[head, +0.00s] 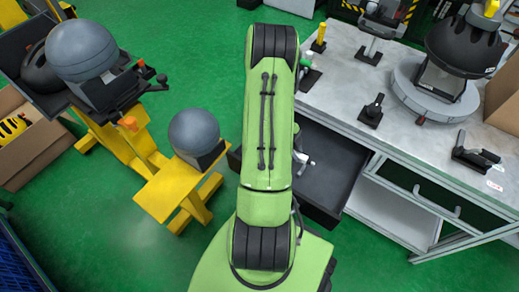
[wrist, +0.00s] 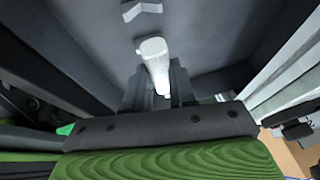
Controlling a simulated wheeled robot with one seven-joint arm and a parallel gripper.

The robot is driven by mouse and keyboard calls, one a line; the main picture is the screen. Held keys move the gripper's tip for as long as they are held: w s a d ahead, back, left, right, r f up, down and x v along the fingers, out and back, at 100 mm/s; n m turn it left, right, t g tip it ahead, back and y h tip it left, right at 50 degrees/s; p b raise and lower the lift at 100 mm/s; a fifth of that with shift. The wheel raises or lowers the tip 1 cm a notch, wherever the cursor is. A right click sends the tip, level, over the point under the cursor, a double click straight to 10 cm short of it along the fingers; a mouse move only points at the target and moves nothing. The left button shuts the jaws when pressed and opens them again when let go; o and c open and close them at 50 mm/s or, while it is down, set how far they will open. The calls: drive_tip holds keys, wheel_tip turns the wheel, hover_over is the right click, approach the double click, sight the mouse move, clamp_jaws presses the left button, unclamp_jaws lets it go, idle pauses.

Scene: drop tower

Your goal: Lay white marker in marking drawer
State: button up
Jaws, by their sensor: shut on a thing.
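The white marker (wrist: 153,52) is between the fingers of my gripper (wrist: 157,84) in the wrist view. My gripper is shut on it, and its rounded end points away from the palm. The open dark grey drawer (head: 330,172) sticks out from the workbench in the head view. In the wrist view the drawer's grey inside (wrist: 215,45) surrounds the marker. I cannot tell whether the marker touches the drawer floor. In the head view my arm hides most of the gripper and part of the drawer.
A small white angular piece (wrist: 142,9) shows beyond the marker. The grey workbench (head: 335,92) carries several tools and a round dark device (head: 465,45). A yellow stand (head: 170,192) with a grey ball (head: 194,132) is left of my arm. Green floor lies between.

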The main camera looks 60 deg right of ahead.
drive_tip(key=shift+s+d+f+m, duration=0.1)
drive_tip(key=shift+s+f+m, duration=0.1)
drive_tip(key=shift+m, duration=0.2)
drive_tip(key=shift+s+f+b, duration=0.1)
drive_tip(key=shift+f+b, duration=0.3)
drive_tip(key=shift+f, duration=0.2)
wheel_tip(320, 180, down, 4)
drive_tip(key=b, duration=0.3)
drive_tip(key=shift+f, duration=0.2)
drive_tip(key=shift+w+f+b, duration=0.1)
drive_tip(key=shift+w+b, duration=0.1)
drive_tip(key=shift+b, duration=0.25)
drive_tip(key=o, duration=1)
